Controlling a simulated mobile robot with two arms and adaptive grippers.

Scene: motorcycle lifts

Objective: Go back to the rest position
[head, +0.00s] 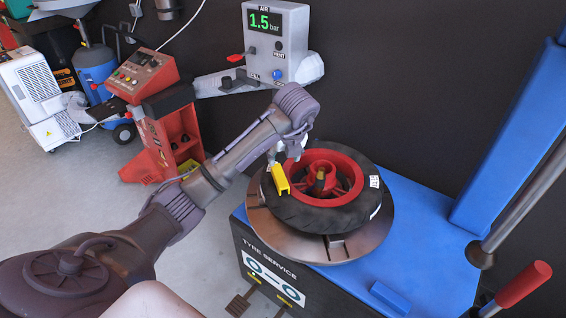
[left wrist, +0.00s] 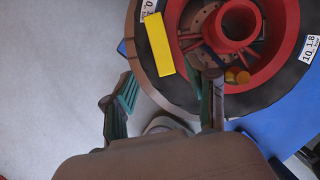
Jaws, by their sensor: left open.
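My left gripper (head: 285,153) is at the end of my left arm, above the near-left side of the tyre in the head view. In the left wrist view its two fingers (left wrist: 165,98) are spread apart with nothing between them. The black tyre (head: 330,217) with its red rim (head: 352,178) lies flat on the round metal turntable (head: 375,232). A yellow block (head: 281,180) sits at the tyre's left edge, just below the gripper. It also shows in the left wrist view (left wrist: 159,44), beyond the fingertips. My right gripper is not in view.
The blue tyre machine (head: 430,265) carries the turntable; its blue column (head: 510,135) and red-handled lever (head: 523,284) stand at right. A grey air gauge box (head: 275,42) reading 1.5 bar is behind. A red control stand (head: 165,125) stands left. Grey floor (head: 60,200) is clear at left.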

